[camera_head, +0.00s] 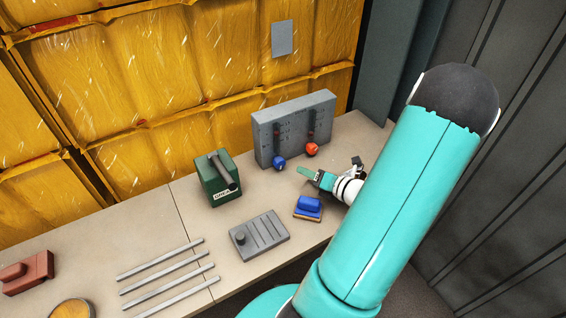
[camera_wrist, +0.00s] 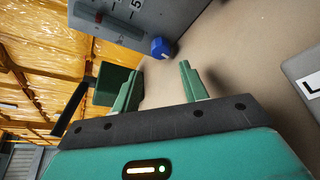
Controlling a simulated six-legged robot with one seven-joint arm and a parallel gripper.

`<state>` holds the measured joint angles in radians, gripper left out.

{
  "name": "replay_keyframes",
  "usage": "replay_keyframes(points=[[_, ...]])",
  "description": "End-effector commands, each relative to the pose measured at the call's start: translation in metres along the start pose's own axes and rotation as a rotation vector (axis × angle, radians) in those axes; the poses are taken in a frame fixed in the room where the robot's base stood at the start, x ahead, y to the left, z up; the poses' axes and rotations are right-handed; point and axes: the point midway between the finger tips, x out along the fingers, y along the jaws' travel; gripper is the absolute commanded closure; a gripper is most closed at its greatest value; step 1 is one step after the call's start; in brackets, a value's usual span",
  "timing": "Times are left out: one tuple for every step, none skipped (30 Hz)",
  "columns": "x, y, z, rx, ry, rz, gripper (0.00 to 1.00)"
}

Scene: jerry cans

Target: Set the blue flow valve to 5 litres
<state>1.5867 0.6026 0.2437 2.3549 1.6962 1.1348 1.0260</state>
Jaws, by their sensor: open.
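The blue valve knob (camera_head: 279,162) sits low on the front of a grey panel (camera_head: 293,120), below a dark slot with scale marks too small to read. In the wrist view the blue knob (camera_wrist: 161,47) lies just beyond my fingertips, near the panel's lower edge. An orange-red knob (camera_head: 312,149) sits to its right under a similar slot. My gripper (camera_head: 308,173) is open and empty, in front of the panel and apart from it. In the wrist view my gripper's two green fingers (camera_wrist: 160,78) stand wide apart with bare bench between them.
A green jerry can (camera_head: 220,178) stands left of the panel. A blue block-like object (camera_head: 308,206) and a grey slotted block (camera_head: 259,236) lie nearer the bench front. Several grey rods (camera_head: 165,270) lie left. The bench (camera_head: 255,196) is clear between can and panel front.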

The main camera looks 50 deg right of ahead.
Motion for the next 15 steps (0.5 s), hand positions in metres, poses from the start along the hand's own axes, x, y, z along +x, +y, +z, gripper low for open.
replay_keyframes(points=[[0.011,0.0,-0.001,0.0,0.003,0.003,0.56],[0.017,0.0,-0.001,0.001,0.002,0.003,0.56],[0.025,0.0,0.0,0.001,0.002,0.004,0.56],[0.031,0.0,0.0,0.001,0.003,0.003,0.56],[0.037,0.0,0.0,0.0,0.003,0.003,0.56],[0.045,0.0,0.0,0.0,0.002,0.003,0.56],[0.051,0.0,0.0,0.001,0.003,0.002,0.56],[0.057,0.0,0.0,0.001,0.001,0.002,0.56],[0.066,0.001,0.0,0.001,0.002,0.004,0.56],[0.071,0.0,-0.001,0.001,0.002,0.002,0.56],[0.077,0.001,0.0,0.0,0.002,0.002,0.56],[0.084,0.001,0.0,0.0,0.001,0.002,0.56],[0.089,0.001,-0.001,0.001,0.001,0.002,0.56],[0.093,0.001,-0.001,0.001,0.002,0.001,0.56],[0.098,0.001,-0.001,0.0,0.001,0.0,0.56]])
